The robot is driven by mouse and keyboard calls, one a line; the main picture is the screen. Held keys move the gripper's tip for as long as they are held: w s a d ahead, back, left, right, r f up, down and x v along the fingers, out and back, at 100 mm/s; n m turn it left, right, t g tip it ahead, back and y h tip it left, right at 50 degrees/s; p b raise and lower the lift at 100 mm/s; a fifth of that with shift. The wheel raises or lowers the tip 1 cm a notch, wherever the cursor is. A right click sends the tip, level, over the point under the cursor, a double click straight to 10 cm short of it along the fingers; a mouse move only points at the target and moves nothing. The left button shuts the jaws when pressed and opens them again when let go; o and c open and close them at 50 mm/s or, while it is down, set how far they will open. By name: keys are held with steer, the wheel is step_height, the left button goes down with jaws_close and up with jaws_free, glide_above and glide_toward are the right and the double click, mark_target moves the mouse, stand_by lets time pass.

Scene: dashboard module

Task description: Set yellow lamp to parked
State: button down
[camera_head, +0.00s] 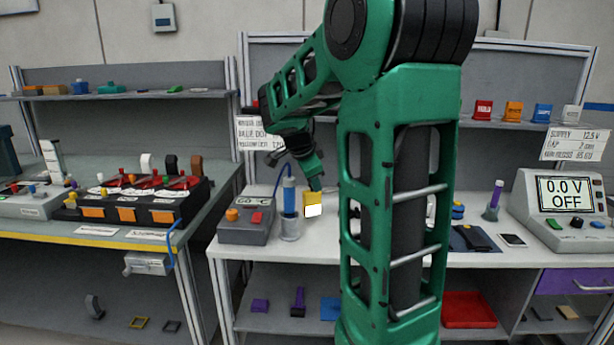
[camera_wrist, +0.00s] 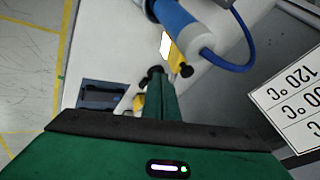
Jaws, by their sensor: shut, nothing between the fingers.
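A small yellow block with a bright white face, apparently the yellow lamp (camera_head: 312,196), stands on the grey bench just right of the blue-handled tool in its holder. In the wrist view the yellow part (camera_wrist: 176,58) shows with its white face and a black knob, just beyond my fingertips. My gripper (camera_head: 315,186) points down at the top of the yellow block in the head view. In the wrist view my gripper (camera_wrist: 156,74) is shut and empty, its tips close to the block. I cannot tell whether they touch it.
A blue-handled tool (camera_head: 289,196) with a blue cable stands close at left, beside a grey control box (camera_head: 246,226). My arm hides the middle of the bench.

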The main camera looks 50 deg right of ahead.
mark_target(306, 192)
steer(key=w+d, duration=0.1)
steer(key=w+f, duration=0.1)
steer(key=w+d, duration=0.1)
steer(key=shift+w+d+f, duration=0.2)
steer(key=shift+d+f, duration=0.05)
steer(key=shift+d, duration=0.05)
steer(key=shift+w+d+m+g, duration=0.25)
steer(key=shift+w+m+g, duration=0.15)
steer(key=shift+w+m, duration=0.4)
steer(key=shift+w+d+m+g, duration=0.25)
steer(key=shift+w+m+g, duration=0.2)
steer(key=shift+w, duration=0.6)
steer(key=shift+w+d+m, duration=0.15)
steer(key=shift+w+d, duration=0.15)
steer(key=shift+w, duration=0.25)
steer(key=shift+w+d+m, duration=0.1)
steer(key=shift+w+d, duration=0.2)
steer(key=shift+w, duration=0.25)
steer(key=shift+s+a, duration=0.1)
steer(key=s+a+f+v, duration=0.1)
steer(key=a+v, duration=0.1)
steer(key=v, duration=1)
steer(key=shift+a, duration=0.15)
